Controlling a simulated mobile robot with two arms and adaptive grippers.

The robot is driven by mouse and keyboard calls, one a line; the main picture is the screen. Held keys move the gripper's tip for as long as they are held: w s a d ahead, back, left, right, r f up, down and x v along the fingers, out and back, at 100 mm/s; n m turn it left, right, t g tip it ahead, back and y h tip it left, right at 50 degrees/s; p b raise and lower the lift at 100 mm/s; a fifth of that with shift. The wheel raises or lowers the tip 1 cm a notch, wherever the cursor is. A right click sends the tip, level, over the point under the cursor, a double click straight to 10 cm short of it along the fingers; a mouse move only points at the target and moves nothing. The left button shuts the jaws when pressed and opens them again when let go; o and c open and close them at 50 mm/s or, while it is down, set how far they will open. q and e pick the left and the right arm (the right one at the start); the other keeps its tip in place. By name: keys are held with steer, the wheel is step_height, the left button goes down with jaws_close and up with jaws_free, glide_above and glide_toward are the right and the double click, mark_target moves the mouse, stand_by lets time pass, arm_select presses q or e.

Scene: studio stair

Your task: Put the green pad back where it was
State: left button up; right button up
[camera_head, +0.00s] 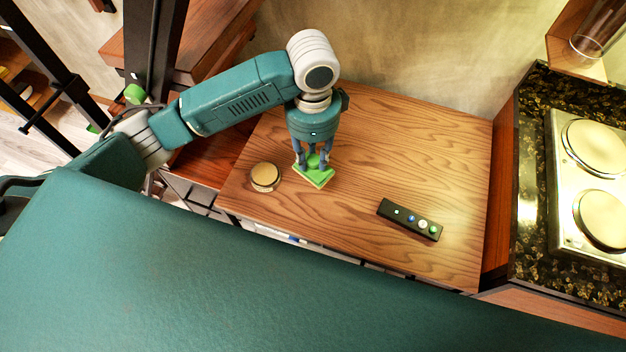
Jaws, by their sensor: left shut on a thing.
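The green pad (315,180) is a small bright green square on the left part of the wooden table top (400,148). My left gripper (313,168) points down over it, with its fingers shut on it. The pad is at or very close to the table surface; I cannot tell whether it touches the wood. My right gripper does not show.
A round jar or tin with a pale lid (265,175) stands close to the left of the pad. A black remote (409,219) with coloured buttons lies to the right. A cooktop (590,185) on a dark stone counter (530,170) is farther right. The back of the table is clear.

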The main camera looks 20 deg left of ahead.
mark_target(312, 173)
arm_select(q)
step_height(312, 173, down, 8)
steer(key=shift+r+p, duration=0.2)
steer(key=shift+p, duration=0.2)
step_height(312, 173, down, 5)
steer(key=shift+r, duration=0.15)
steer(key=shift+w, duration=0.1)
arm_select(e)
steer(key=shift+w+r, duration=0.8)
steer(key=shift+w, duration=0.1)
arm_select(q)
steer(key=shift+f, duration=0.2)
steer(key=shift+f, duration=0.15)
steer(key=o, duration=1)
steer(key=shift+c, duration=0.2)
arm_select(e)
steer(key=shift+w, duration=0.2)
